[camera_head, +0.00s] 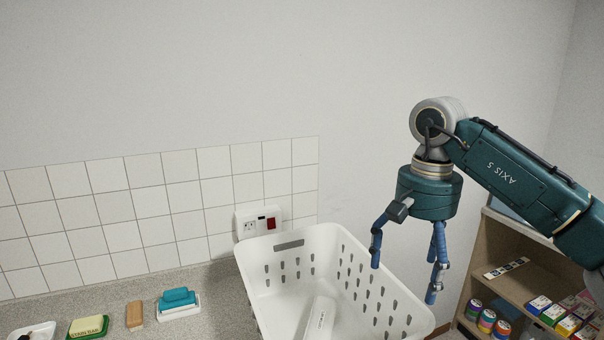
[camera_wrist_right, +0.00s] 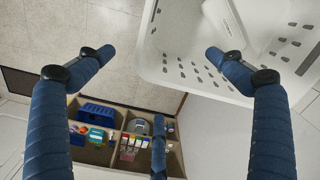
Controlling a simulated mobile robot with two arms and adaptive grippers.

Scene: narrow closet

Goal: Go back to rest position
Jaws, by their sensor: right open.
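My right gripper (camera_head: 408,268) hangs from the teal arm at the right of the head view. Its blue fingers are spread open and empty, pointing down beside the right rim of the white basket. In the right wrist view the open fingers (camera_wrist_right: 155,75) show with nothing between them. The white basket (camera_head: 350,262) stands on the counter with a white box-like item (camera_head: 320,318) inside it. The basket also shows at the top right of the wrist view (camera_wrist_right: 185,62). My left gripper is not in the head view.
The speckled counter (camera_head: 215,290) holds a teal sponge on a dish (camera_head: 178,303), a brown bar (camera_head: 135,315) and a yellow-and-green block (camera_head: 88,326). A wall socket (camera_head: 258,222) is behind the basket. A wooden shelf (camera_head: 530,258) with cans and small boxes stands at the right.

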